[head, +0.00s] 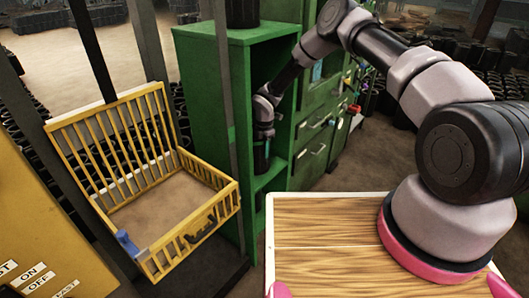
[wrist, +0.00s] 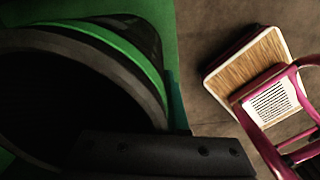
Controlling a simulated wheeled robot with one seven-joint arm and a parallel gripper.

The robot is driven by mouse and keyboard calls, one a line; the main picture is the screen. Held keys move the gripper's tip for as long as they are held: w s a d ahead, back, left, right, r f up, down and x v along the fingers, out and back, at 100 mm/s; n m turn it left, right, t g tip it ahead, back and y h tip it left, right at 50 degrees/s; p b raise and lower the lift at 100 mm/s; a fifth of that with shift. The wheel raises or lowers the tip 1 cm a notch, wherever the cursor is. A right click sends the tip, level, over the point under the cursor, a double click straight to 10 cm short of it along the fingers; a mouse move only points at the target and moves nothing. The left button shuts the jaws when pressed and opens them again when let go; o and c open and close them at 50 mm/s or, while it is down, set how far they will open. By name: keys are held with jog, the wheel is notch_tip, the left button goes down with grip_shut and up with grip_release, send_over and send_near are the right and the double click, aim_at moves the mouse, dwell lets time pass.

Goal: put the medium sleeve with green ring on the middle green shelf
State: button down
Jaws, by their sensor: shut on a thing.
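The sleeve with a green ring (wrist: 80,75) is a black tube that fills the left of the wrist view, its dark opening facing the camera. In the head view the black sleeve (head: 261,163) is small and partly hidden under my gripper (head: 263,137). My gripper is shut on it inside the open front of the green cabinet. In the wrist view a dark finger of my gripper (wrist: 165,152) lies across the sleeve's rim. The middle green shelf (head: 271,176) is just below the sleeve; I cannot tell whether they touch.
A black sleeve (head: 242,12) stands on the cabinet top. A yellow wire basket (head: 168,252) is left of the green cabinet (head: 205,105). Green drawers (head: 312,140) stand right of the opening. My wooden-topped base shows in front.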

jog(key=shift+w+f, duration=0.1)
jog(key=c, duration=1)
grip_release()
jog(key=shift+f, duration=0.1)
jog(key=shift+o, duration=0.2)
notch_tip(320, 180, up, 8)
jog(key=shift+f, duration=0.1)
